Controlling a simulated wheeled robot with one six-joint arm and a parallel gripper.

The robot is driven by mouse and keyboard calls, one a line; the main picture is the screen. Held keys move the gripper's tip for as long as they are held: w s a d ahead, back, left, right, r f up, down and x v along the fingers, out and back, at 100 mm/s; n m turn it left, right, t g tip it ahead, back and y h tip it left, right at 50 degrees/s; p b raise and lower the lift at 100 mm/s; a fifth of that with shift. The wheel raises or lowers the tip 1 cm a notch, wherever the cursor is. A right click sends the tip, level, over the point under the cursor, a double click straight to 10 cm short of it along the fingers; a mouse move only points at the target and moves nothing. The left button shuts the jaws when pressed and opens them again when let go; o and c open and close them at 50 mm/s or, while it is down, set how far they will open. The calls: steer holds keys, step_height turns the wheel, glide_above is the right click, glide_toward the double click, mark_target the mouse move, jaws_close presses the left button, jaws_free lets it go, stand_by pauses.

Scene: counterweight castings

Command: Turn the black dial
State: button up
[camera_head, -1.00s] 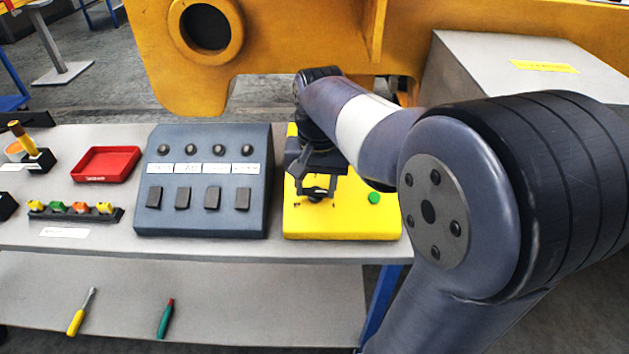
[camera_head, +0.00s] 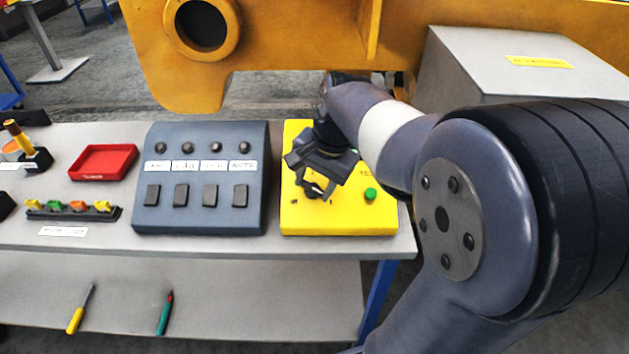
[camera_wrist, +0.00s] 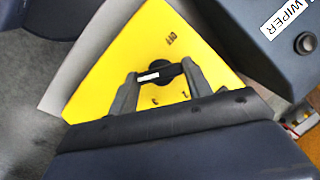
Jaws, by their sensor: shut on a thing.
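The black dial (camera_wrist: 158,71) sits on the yellow panel (camera_wrist: 150,30), with a white mark on its grip bar. In the wrist view my gripper (camera_wrist: 157,76) has one finger at each end of the bar and is shut on it. The mark lies along the line between the fingers. Printed letters, partly readable as "OFF", and a "1" show around the dial. In the head view my gripper (camera_head: 318,190) is over the front left of the yellow panel (camera_head: 340,222) and hides most of the dial. A green button (camera_head: 370,194) is right of it.
A grey-blue box (camera_head: 170,222) with knobs and dark switches stands just left of the yellow panel. A red tray (camera_head: 103,176) and a rack of small coloured parts lie further left. A large orange casting (camera_head: 290,50) is behind the bench.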

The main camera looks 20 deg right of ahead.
steer(key=o, duration=1)
steer(key=shift+c, duration=0.2)
steer(key=v, duration=1.1)
steer(key=shift+p, duration=0.45)
steer(key=shift+f, duration=0.2)
steer(key=b+x, duration=0.1)
steer(key=x, duration=0.9)
steer(key=shift+w+a+f, duration=0.1)
steer(key=shift+a+f, duration=0.05)
steer(key=shift+f, duration=0.25)
steer(key=shift+r, duration=0.1)
